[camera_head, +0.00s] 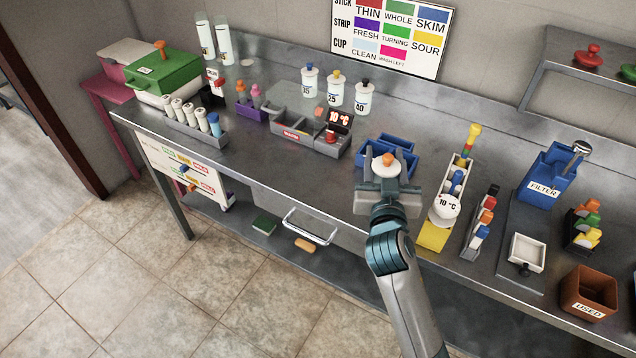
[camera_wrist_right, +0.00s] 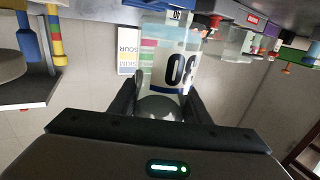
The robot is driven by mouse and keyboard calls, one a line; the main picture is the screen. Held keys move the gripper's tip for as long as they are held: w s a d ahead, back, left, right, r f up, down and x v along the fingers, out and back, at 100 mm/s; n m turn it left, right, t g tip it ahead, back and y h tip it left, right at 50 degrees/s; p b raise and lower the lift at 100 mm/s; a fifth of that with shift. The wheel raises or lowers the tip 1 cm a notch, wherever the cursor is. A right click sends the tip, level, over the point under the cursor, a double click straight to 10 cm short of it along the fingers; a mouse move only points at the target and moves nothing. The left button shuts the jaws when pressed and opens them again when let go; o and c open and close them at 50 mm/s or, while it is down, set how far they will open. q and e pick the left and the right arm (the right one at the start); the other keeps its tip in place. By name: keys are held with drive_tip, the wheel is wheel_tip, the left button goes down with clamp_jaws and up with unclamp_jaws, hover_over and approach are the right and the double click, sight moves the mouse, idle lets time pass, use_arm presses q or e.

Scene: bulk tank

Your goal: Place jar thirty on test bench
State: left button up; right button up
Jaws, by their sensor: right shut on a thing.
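My right gripper (camera_head: 388,185) is over the front part of the steel bench (camera_head: 300,180), in front of a blue tray. It is shut on jar thirty, whose white top with an orange knob (camera_head: 387,160) shows between the fingers in the head view. In the right wrist view the clear jar (camera_wrist_right: 165,62) sits between both fingers (camera_wrist_right: 163,105), with large dark digits upside down on its label. The gripper hides most of the jar in the head view. I cannot tell whether its base touches the bench. My left gripper is not in view.
Several numbered jars (camera_head: 335,88) stand at the back of the bench. A grey unit with a red display (camera_head: 338,118) stands left of the blue tray (camera_head: 408,153).

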drive_tip(key=w, duration=0.1)
drive_tip(key=w+r, duration=0.1)
drive_tip(key=w, duration=0.1)
drive_tip(key=w+a+r, duration=0.1)
drive_tip(key=shift+w, duration=0.15)
drive_tip(key=shift+f, duration=0.2)
wheel_tip(320, 180, down, 5)
drive_tip(key=shift+p, duration=0.3)
drive_tip(key=shift+f, duration=0.5)
drive_tip(key=shift+f+m+h, duration=0.1)
drive_tip(key=shift+m+h, duration=0.2)
drive_tip(key=shift+f, duration=1.8)
drive_tip(key=shift+f, duration=0.1)
